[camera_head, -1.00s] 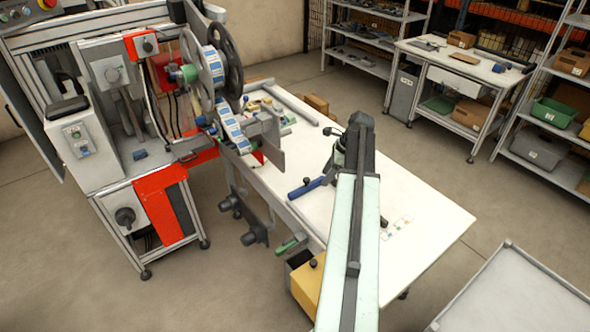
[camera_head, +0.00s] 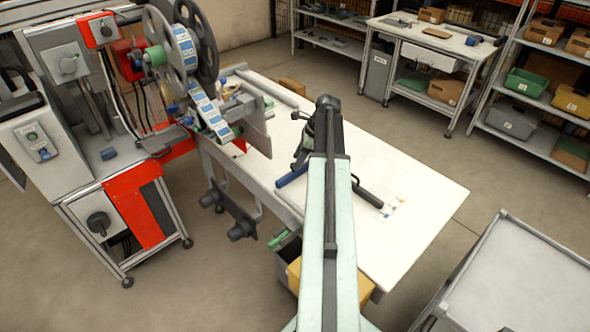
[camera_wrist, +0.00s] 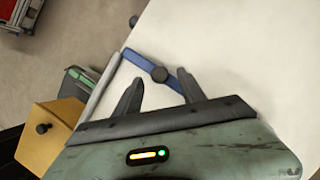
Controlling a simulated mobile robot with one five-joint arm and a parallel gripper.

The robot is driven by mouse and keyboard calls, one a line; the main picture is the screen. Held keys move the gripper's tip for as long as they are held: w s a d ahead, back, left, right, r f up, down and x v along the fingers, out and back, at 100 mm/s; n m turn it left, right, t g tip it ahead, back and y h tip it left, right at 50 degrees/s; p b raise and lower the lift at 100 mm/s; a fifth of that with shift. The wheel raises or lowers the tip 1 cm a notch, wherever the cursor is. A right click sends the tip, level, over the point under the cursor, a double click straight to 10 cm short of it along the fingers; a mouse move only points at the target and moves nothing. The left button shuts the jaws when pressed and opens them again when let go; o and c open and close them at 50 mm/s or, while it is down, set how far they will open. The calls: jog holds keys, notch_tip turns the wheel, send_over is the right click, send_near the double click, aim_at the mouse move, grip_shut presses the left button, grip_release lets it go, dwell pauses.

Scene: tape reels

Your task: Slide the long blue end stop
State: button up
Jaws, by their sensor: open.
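The long blue end stop (camera_wrist: 138,60) is a straight blue bar with a round dark knob (camera_wrist: 160,74) on it. It lies on the white table near its edge in the wrist view. In the head view a part of the blue bar (camera_head: 291,177) shows left of my arm; the rest is hidden. My gripper (camera_wrist: 160,77) is open, its two dark fingers spread wide. In the wrist picture the knob appears between the fingertips, and the right fingertip overlaps the bar's right part. Touching cannot be told.
The white table (camera_head: 420,215) is mostly bare right of my arm, with small coloured squares (camera_head: 392,206). A machine with reels (camera_head: 180,50) stands at the left. A yellow box (camera_wrist: 52,130) is beside the table edge. A grey cart (camera_head: 520,285) stands at the lower right.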

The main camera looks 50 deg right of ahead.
jog(key=shift+b+x, duration=0.4)
jog(key=shift+x, duration=0.65)
jog(key=shift+r, duration=0.1)
grip_shut()
dwell(0.4)
